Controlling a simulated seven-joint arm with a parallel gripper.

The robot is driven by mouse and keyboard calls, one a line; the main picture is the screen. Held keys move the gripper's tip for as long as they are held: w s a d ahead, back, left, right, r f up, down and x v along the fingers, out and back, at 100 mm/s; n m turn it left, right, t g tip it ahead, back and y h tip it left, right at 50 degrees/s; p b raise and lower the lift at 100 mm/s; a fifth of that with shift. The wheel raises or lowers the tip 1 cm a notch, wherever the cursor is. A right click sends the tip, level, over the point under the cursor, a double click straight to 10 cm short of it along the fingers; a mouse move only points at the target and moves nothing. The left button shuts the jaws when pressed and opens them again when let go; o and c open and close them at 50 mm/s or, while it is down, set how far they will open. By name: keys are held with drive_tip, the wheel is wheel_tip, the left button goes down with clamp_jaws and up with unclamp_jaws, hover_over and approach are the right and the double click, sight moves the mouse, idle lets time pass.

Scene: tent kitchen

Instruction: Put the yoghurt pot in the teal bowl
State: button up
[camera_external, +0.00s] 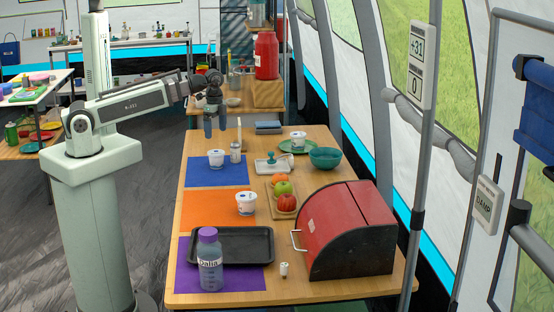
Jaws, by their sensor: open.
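The teal bowl (325,158) stands upright at the right side of the table, toward the back, and looks empty. Several small white pots with dark markings could be the yoghurt pot. One white pot (216,158) stands on the blue mat, another (246,203) stands on the orange mat, and a third (298,143) is on the green plate. I cannot read which is yoghurt. My gripper (214,132) is open, pointing down with nothing between its fingers, above the back left of the table. The pot on the blue mat is below it, clear of the fingers.
A red bread bin (346,230) fills the front right. A purple-capped bottle (210,262) stands by a black tray (250,242). Fruit (284,189) sits on a board mid-table. A small shaker (235,152) stands beside the blue-mat pot. A white dish (266,167) lies left of the bowl.

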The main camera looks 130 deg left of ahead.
hover_over(217, 152)
drive_tip(key=shift+d+f, duration=0.2)
drive_tip(key=shift+f, duration=2.65)
drive_tip(key=shift+a+f, duration=0.15)
drive_tip(key=shift+f, duration=1.15)
drive_tip(key=shift+a+f, duration=0.1)
drive_tip(key=shift+f, duration=1.2)
drive_tip(key=c, duration=1.1)
